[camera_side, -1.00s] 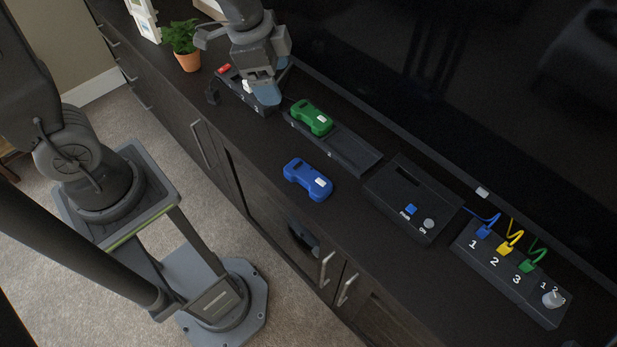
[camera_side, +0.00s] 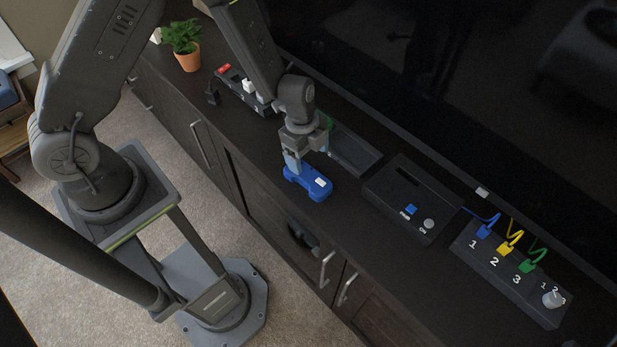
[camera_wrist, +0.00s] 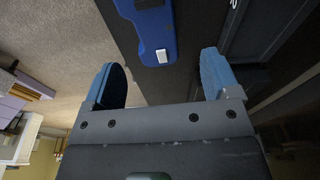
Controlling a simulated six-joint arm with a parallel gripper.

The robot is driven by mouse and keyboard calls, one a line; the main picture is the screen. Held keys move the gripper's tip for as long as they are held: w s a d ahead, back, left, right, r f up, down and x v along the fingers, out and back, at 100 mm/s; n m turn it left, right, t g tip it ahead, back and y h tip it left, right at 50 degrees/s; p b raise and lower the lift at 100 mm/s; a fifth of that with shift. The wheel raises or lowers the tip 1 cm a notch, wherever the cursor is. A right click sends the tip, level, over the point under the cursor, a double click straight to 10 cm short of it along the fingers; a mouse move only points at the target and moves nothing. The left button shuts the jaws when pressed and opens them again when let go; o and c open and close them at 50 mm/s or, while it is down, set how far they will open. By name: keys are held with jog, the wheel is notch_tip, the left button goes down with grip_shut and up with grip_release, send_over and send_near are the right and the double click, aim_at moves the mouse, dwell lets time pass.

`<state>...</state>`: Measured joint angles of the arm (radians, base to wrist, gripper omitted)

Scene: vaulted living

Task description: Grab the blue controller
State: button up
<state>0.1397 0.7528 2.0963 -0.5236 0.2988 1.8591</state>
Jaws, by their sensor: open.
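The blue controller (camera_side: 309,183) lies flat on the dark cabinet top, near its front edge. It has a white label and shows at the top of the wrist view (camera_wrist: 157,32), cut off by the frame edge. My gripper (camera_side: 305,166) is over the controller's back left part in the side view. In the wrist view its two blue fingertips (camera_wrist: 160,80) are spread apart, with the controller ahead of the gap between them. Nothing is held. In the side view I cannot tell whether a finger touches the controller.
A green controller, mostly hidden behind my gripper, is by the black tray (camera_side: 352,150). A black box with a blue button (camera_side: 399,197) and a switch panel with coloured cables (camera_side: 507,262) stand right. A power strip (camera_side: 243,90) and potted plant (camera_side: 186,45) stand left. A large dark screen is behind.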

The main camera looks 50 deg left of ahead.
aim_at(310, 175)
jog(key=shift+s+d+f, duration=0.1)
jog(key=shift+d+f, duration=0.1)
jog(key=shift+f, duration=1.5)
jog(key=shift+s+d+f, duration=0.1)
jog(key=shift+d+f, duration=0.1)
jog(key=shift+f, duration=1.5)
jog(key=c, duration=1.1)
jog(key=shift+w, duration=0.1)
jog(key=shift+r, duration=0.15)
